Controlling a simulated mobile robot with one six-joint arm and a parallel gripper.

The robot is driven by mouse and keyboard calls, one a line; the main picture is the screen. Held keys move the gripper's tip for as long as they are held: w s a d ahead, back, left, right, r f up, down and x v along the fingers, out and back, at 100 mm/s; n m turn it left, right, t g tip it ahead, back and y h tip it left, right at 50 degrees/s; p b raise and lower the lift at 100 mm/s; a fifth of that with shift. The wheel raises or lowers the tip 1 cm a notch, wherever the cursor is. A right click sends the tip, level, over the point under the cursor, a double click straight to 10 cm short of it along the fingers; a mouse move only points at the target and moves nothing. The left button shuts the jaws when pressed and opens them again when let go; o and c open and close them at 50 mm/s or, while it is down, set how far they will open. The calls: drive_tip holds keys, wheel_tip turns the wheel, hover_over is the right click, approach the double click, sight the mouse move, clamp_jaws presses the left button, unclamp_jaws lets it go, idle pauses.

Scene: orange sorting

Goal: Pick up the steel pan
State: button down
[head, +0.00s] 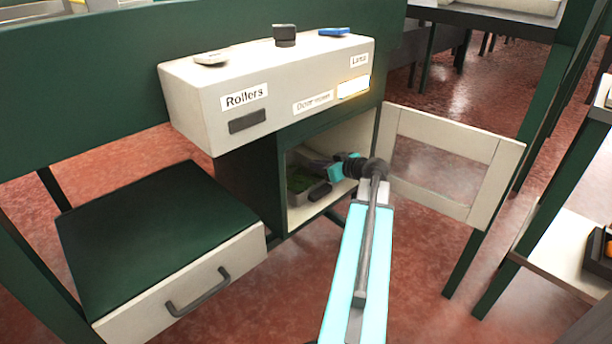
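My arm reaches into the open cabinet (298,215) under the white control box. My gripper (312,163) is inside the cabinet, near its left wall, and looks small and partly in shadow. Below it on the cabinet floor is a grey, shallow vessel with a dark green inside, probably the steel pan (298,198). A dark rounded piece (320,191) shows at its right side. My gripper and wrist hide part of the vessel's far side. I cannot tell whether the fingers touch it or how far apart they are.
The cabinet door (484,183) stands open to the right of my arm. A pulled-out drawer (185,296) juts out at the left. The white control box (215,121) overhangs the cabinet. A shelf (570,255) stands at the far right.

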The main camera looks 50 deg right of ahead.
drive_tip(key=shift+r, duration=0.15)
wheel_tip(320, 180, up, 10)
drive_tip(key=p, duration=0.3)
idle(0.8)
